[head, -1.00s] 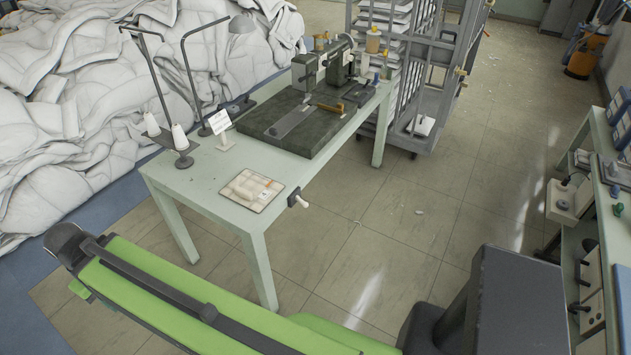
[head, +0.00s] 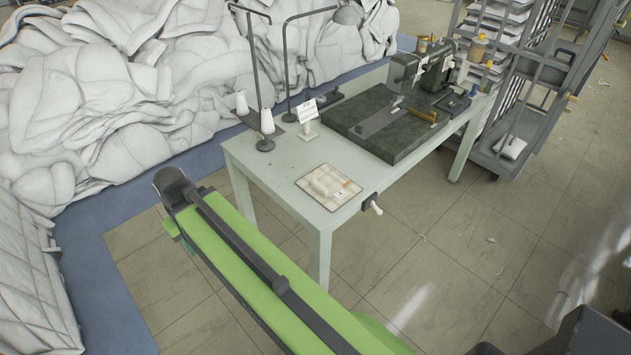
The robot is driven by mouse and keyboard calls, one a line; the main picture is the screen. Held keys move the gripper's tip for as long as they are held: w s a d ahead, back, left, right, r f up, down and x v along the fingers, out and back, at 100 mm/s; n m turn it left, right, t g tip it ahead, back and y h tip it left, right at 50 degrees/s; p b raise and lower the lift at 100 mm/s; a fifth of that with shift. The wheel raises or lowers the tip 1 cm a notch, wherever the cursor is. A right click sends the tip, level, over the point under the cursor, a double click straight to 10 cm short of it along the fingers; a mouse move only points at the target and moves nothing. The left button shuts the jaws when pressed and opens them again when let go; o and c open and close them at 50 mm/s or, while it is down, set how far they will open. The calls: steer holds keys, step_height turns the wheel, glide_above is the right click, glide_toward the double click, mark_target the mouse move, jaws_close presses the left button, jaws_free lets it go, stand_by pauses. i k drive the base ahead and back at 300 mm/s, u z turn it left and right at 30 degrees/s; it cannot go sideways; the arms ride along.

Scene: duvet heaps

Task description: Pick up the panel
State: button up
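A small pale, quilted-looking panel (head: 327,182) lies flat on a thin tray or sheet (head: 343,202) with a darker rim. It is near the front corner of the pale green table (head: 274,198). A small white label shows on its right part. My green arm link crosses the lower middle in front of the table, ending in a dark joint left of it. The fingers of my gripper do not show, and nothing is seen touching the panel.
A sewing machine (head: 420,70) on a dark base stands farther back on the table. Thread cones (head: 267,121), thin stands and a small sign (head: 308,111) are behind the panel. Duvet heaps (head: 110,100) fill the left. A wheeled rack (head: 530,85) stands back right; floor (head: 480,240) right of the table is mostly clear.

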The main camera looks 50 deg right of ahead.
mark_target(330, 188)
steer(key=i, duration=0.85)
steer(key=z, duration=0.05)
